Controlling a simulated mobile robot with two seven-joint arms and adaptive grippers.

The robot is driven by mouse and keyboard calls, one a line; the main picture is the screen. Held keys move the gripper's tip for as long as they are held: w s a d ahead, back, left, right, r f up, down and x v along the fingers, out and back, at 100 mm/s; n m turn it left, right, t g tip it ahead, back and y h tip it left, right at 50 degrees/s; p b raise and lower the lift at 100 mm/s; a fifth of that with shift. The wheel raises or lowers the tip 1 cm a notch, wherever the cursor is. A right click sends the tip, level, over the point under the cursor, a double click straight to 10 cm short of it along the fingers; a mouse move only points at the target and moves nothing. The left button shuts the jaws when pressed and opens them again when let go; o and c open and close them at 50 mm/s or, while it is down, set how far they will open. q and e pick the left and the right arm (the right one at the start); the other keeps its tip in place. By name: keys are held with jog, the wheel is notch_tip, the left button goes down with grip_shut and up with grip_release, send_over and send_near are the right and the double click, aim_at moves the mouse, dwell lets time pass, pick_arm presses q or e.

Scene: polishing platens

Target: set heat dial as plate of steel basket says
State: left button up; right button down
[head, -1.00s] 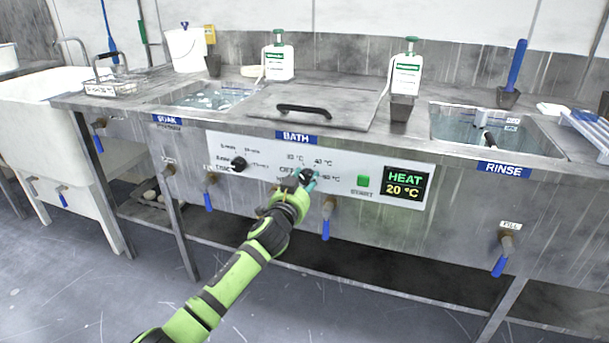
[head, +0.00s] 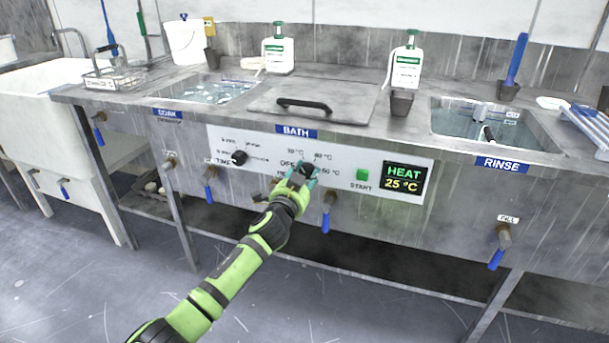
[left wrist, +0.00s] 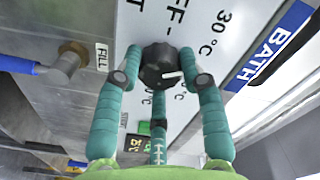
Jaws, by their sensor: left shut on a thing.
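The heat dial (left wrist: 159,67) is a black knob with a white pointer mark on the white bath panel (head: 222,137). My left gripper (head: 303,172) is shut on it. In the left wrist view its teal fingers (left wrist: 160,80) stand on both sides of the knob. The gripper partly covers the dial and some of its labels in the head view. The display (head: 404,183) reads HEAT 25 °C. The steel wire basket (head: 112,80) stands at the back left of the counter; its plate is too small to read. My right gripper is out of view.
The black time dial (head: 239,157) is to the left on the same panel, and the green start button (head: 362,174) to the right. Taps with blue levers (head: 326,222) stick out below the panel. The bath lid (head: 345,97) is closed.

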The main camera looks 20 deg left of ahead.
pick_arm(q)
jog(key=o, duration=1.2)
jog(key=shift+r, duration=0.1)
jog(key=shift+c, duration=0.2)
jog(key=shift+s, duration=0.1)
jog(key=shift+s, duration=0.25)
jog(key=s, duration=1.1)
jog(key=shift+s+a, duration=0.15)
jog(key=shift+a, duration=0.05)
